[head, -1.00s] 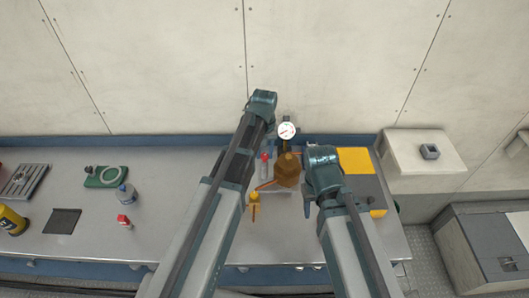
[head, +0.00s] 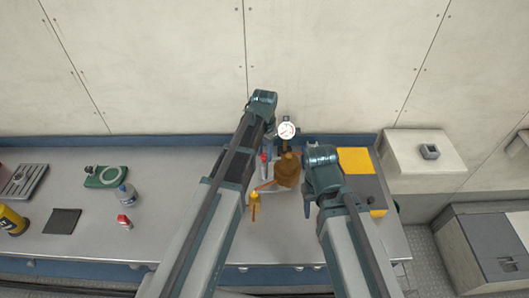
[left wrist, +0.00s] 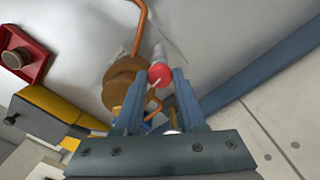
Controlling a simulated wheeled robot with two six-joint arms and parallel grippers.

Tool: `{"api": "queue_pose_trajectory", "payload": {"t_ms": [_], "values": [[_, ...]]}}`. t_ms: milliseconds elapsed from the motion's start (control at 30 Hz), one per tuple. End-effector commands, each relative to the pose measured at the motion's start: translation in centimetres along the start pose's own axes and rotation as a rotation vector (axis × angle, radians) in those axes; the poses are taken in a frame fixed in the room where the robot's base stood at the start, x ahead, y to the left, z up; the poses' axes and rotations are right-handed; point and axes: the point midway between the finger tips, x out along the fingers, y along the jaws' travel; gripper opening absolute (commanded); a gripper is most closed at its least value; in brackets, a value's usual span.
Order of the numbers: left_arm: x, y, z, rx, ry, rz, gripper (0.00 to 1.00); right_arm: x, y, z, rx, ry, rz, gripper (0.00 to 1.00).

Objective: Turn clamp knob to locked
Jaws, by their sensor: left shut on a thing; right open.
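A red round knob (head: 264,157) sits on a pale upright part on the workbench, just left of a brown bronze-coloured body (head: 287,170). In the left wrist view the red knob (left wrist: 160,73) lies between the fingertips of my left gripper (left wrist: 160,80), which is shut on it. The bronze body (left wrist: 121,82) and a copper pipe (left wrist: 139,25) show close beside it. In the head view my left arm partly hides this gripper. My right gripper (head: 308,205) is open and empty, just right of the bronze body. The knob's lock marking is too small to read.
A white dial gauge (head: 286,130) stands behind the bronze body. A yellow and grey box (head: 360,180) stands at right.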

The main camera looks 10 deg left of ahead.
Motion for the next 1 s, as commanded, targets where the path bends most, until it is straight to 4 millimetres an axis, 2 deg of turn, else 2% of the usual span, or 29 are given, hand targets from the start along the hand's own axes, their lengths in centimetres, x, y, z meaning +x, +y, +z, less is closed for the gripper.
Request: {"api": "queue_pose_trajectory", "payload": {"t_ms": [600, 633, 700, 800, 1000], "values": [[0.0, 0.0, 0.0, 0.036, 0.0, 0.0, 0.0, 0.0, 0.0, 0.0, 0.0, 0.0, 0.0, 0.5], [0.0, 0.0, 0.0, 0.036, 0.0, 0.0, 0.43, 0.0, 0.0, 0.0, 0.0, 0.0, 0.0, 0.5], [0.0, 0.0, 0.0, 0.036, 0.0, 0.0, 0.55, 0.0, 0.0, 0.0, 0.0, 0.0, 0.0, 0.5], [0.0, 0.01, 0.0, 0.036, 0.0, 0.0, 0.69, 0.0, 0.0, 0.0, 0.0, 0.0, 0.0, 0.5], [0.0, 0.0, 0.0, 0.035, 0.0, 0.0, 0.69, 0.0, 0.0, 0.0, 0.0, 0.0, 0.0, 0.5]]}}
